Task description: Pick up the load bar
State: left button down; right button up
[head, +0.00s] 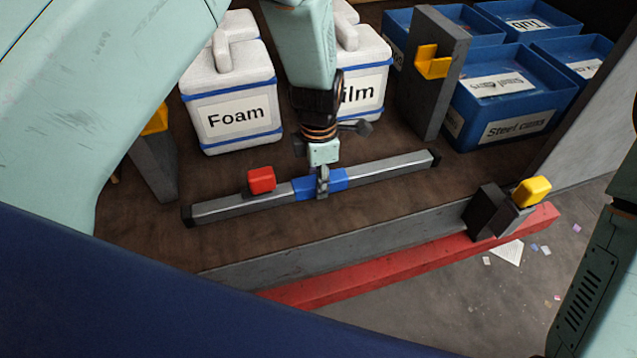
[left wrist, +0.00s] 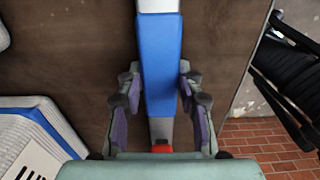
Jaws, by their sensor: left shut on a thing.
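The load bar (head: 390,173) is a long grey bar with black ends, a blue middle section and a red block (head: 261,180) left of the middle. It lies across the brown deck, slanting up to the right; I cannot tell whether it touches the deck. My left gripper (head: 323,184) comes down from above and is shut on the blue section. In the left wrist view the blue section (left wrist: 158,65) runs between the fingers, with the red block partly hidden near the bottom. My right gripper is out of view.
White bins marked Foam (head: 236,115) and "ilm" (head: 362,88), its first letter hidden, stand behind the bar. Blue bins (head: 505,90) are at the back right. A grey upright with a yellow bracket (head: 433,62) stands behind the bar's right end. A red rail (head: 400,262) edges the front.

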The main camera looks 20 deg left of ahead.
pick_arm(q)
jog(key=shift+w+a, duration=0.2)
jog(key=shift+a, duration=0.05)
jog(key=shift+r, duration=0.15)
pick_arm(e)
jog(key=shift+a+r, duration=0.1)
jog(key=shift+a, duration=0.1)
pick_arm(q)
jog(key=shift+d, duration=0.15)
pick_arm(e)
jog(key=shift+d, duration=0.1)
pick_arm(q)
jog(key=shift+d+r, duration=0.1)
jog(key=shift+r, duration=0.35)
notch_tip(320, 180, up, 9)
jog(key=shift+b, duration=0.35)
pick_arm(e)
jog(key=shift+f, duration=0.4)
pick_arm(q)
jog(key=shift+a, duration=0.2)
